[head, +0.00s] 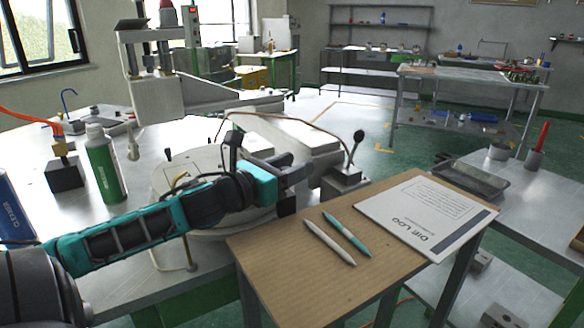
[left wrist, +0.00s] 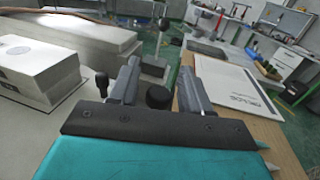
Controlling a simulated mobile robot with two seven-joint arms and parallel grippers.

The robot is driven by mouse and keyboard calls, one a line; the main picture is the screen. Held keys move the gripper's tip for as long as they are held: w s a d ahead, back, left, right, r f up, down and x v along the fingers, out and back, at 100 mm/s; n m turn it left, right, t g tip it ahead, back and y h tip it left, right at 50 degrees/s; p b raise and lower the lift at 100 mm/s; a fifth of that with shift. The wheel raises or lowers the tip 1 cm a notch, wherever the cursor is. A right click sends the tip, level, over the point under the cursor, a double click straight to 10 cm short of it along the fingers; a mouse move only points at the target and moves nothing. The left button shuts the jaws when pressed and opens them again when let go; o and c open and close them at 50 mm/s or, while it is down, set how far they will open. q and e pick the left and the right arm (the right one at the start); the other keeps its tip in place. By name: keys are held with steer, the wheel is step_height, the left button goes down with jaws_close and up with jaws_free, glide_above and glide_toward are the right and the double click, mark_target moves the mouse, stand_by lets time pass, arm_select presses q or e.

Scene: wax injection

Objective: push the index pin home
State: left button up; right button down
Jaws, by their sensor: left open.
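My left gripper (head: 300,178) reaches in over the right edge of the round turntable (head: 168,190). In the left wrist view its two fingers (left wrist: 158,85) are apart, with nothing clamped between them. A round black knob (left wrist: 158,97) shows in the gap between the fingers and looks like the index pin's head. I cannot tell whether it touches a finger, and its shaft is hidden. A second black knob on a stem (left wrist: 101,84) stands left of the fingers. My right gripper is not in view.
A black-ball lever (head: 358,137) rises from a grey block (head: 344,182) just beyond the gripper. A wooden side table (head: 285,270) holds a die log (head: 428,212) and two pens (head: 330,242). A green-white bottle (head: 104,165) stands left, near my arm.

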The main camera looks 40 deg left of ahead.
arm_select(q)
steer(key=shift+w, duration=0.15)
steer(key=shift+c, duration=0.4)
jaws_close()
